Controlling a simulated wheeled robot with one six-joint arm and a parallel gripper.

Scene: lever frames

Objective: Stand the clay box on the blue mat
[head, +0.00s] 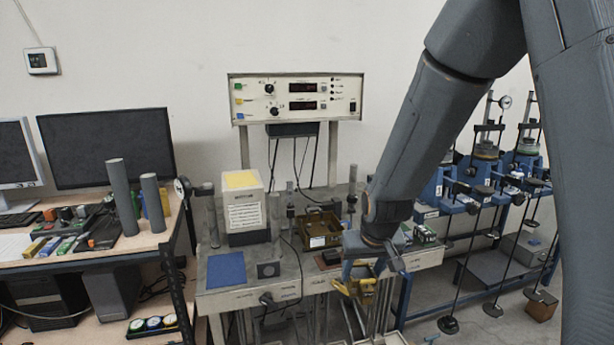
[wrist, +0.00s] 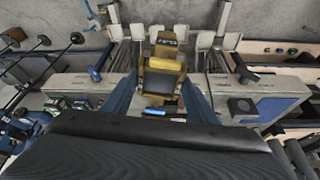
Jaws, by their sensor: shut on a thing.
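My gripper (head: 358,280) is in front of the bench, right of centre in the head view. It is shut on a brown and yellow box-shaped thing, which I take to be the clay box (wrist: 163,64). In the wrist view this shows between my two blue-grey fingers, with a yellow bar and a dark panel. In the head view the fingers partly hide it, and it is beyond the bench's front edge. The blue mat (head: 226,269) lies flat and bare on the bench's left front corner. It also shows at the right of the wrist view (wrist: 284,106).
A dark block (head: 268,270) stands just right of the mat. A white box with a yellow top (head: 243,205) stands behind the mat. Grey cylinders stand near the bench's left side.

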